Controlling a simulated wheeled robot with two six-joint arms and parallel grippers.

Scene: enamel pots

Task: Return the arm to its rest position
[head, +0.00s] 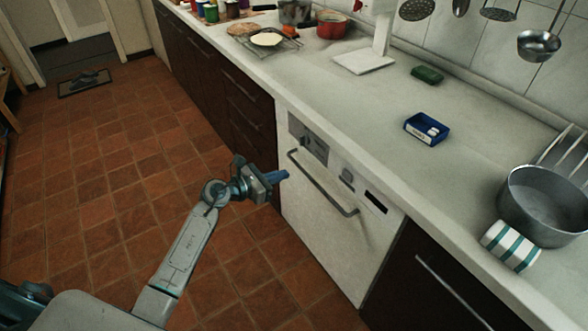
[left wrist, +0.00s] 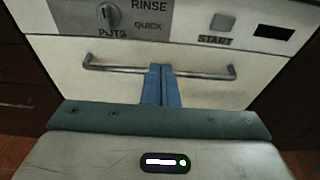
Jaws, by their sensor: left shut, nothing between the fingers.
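My left gripper (head: 284,175) is in the head view, in front of the upper left part of the white dishwasher (head: 325,220). Its blue fingers are shut with nothing between them. In the left wrist view the shut fingers (left wrist: 161,86) point toward the dishwasher front and overlap the bar handle (left wrist: 205,72) in the picture. I cannot tell whether they touch it. The dishwasher door is closed. My left arm reaches in from the bottom left of the head view. My right gripper is not in view.
The counter (head: 345,110) runs above the dishwasher. On it are a grey pot (head: 545,205), a striped cloth (head: 511,246), a blue box (head: 427,129), a green sponge (head: 427,75) and a red pot (head: 332,26).

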